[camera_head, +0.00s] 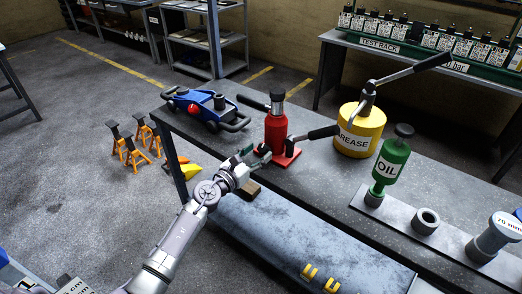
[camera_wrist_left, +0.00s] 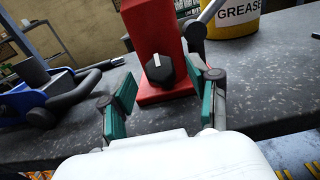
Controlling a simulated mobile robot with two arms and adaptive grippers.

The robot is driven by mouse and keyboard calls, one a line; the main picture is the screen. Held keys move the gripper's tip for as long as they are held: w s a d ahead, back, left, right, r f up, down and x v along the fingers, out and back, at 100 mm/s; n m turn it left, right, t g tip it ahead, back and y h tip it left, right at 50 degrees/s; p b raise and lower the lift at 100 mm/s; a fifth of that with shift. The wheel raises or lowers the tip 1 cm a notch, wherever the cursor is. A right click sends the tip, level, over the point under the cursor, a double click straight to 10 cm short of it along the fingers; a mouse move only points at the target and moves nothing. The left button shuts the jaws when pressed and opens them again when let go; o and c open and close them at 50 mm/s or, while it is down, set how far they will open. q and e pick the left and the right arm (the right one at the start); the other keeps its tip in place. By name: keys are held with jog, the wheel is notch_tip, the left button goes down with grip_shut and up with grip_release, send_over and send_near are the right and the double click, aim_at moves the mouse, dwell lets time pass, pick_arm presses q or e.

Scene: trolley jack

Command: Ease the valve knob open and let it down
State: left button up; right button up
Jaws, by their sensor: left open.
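The red bottle jack (camera_head: 276,131) stands upright on the dark workbench, with a black-topped ram and a black-gripped lever (camera_head: 318,133) sticking out to the right. In the left wrist view its red body (camera_wrist_left: 156,28) fills the upper middle. The black valve knob (camera_wrist_left: 159,71) with a white pointer mark is low on its near face, above the red base plate. My left gripper (camera_head: 252,155) is in front of the jack. In the wrist view its open green-padded fingers (camera_wrist_left: 160,92) stand either side of the knob, apart from it. My right gripper is not in view.
A blue trolley jack (camera_head: 205,108) sits left of the red jack. A yellow grease tin (camera_head: 361,130) with a pump lever and a green oil bottle (camera_head: 391,162) stand to the right. Orange axle stands (camera_head: 131,155) are on the floor at left. A test rack (camera_head: 425,50) is behind.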

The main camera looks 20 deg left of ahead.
pick_arm(q)
jog(key=shift+x, duration=1.05)
